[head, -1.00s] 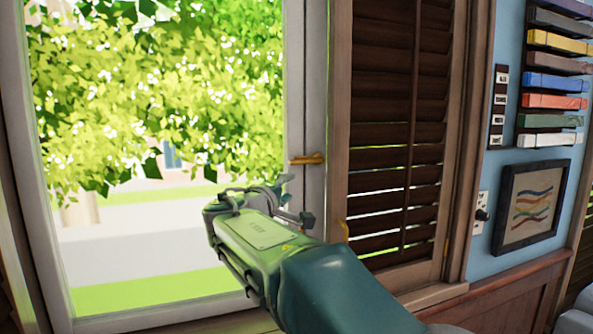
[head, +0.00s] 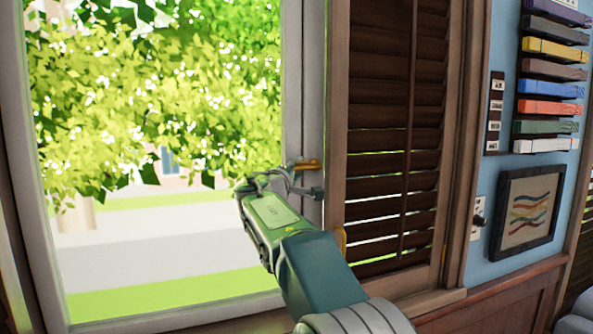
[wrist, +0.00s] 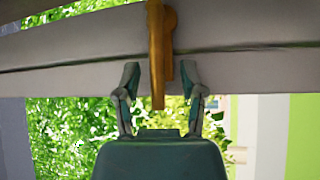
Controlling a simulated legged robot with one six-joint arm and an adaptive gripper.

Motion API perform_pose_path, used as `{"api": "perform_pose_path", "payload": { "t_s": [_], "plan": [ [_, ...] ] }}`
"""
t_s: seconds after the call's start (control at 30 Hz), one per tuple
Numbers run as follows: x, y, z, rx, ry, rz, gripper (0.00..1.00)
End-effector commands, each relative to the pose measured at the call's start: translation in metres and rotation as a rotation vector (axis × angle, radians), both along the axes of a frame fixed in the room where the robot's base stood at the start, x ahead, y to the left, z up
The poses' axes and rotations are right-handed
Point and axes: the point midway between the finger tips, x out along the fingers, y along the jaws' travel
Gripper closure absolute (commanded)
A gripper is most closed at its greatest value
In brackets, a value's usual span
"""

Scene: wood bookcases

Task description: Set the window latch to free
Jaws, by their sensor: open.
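The brass window latch (head: 308,164) sits on the pale window frame, at the upright edge beside the shutter. In the wrist view the latch (wrist: 158,45) runs down the picture across the frame, and its lower end lies between my fingers. My gripper (head: 305,185) is just below the latch in the head view. In the wrist view my gripper (wrist: 160,78) is open, with one finger on each side of the latch's end and a gap on both sides. Part of the latch is hidden behind my gripper in the head view.
A brown louvred shutter (head: 385,130) stands right of the window frame. A second brass piece (head: 341,241) is lower on the frame by the shutter. A framed picture (head: 528,212) and coloured strips (head: 553,90) hang on the blue wall. Trees show through the glass.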

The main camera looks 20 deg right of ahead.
Motion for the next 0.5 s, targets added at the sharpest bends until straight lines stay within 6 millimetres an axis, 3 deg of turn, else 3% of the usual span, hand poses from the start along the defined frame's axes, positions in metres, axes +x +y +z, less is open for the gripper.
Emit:
{"api": "perform_pose_path", "payload": {
  "t_s": [0.23,0.27,0.37,0.5],
  "plan": [
    [0.0009,-0.0010,-0.0001,-0.001,0.001,0.000,0.48],
    [0.0009,-0.0010,-0.0001,-0.001,0.001,0.000,0.52],
    [0.0009,-0.0009,-0.0001,-0.001,0.001,0.000,0.97],
    [0.0011,-0.0009,-0.0007,0.000,0.001,0.000,1.00]
  ]
}}
